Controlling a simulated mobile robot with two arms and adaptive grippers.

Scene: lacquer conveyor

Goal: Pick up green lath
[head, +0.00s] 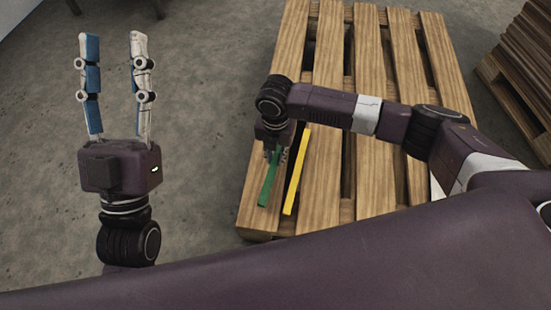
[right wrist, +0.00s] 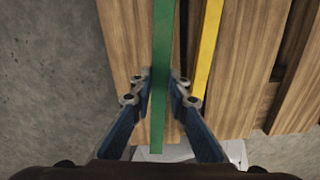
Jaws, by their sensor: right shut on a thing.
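The green lath (head: 267,186) lies along the near left part of the wooden pallet (head: 328,60). My right gripper (head: 273,152) reaches down over the lath from the right. In the right wrist view, its two fingers (right wrist: 160,82) are closed on either side of the green lath (right wrist: 161,45), which runs between them. I cannot tell whether the lath is clear of the slats. My left gripper (head: 113,38) is open and empty, pointing up over the floor at the left.
A yellow lath (head: 296,172) lies just right of the green one, close to my right gripper; it also shows in the right wrist view (right wrist: 207,50). A stack of dark boards (head: 524,62) stands on another pallet at the right. Bare concrete floor surrounds the left side.

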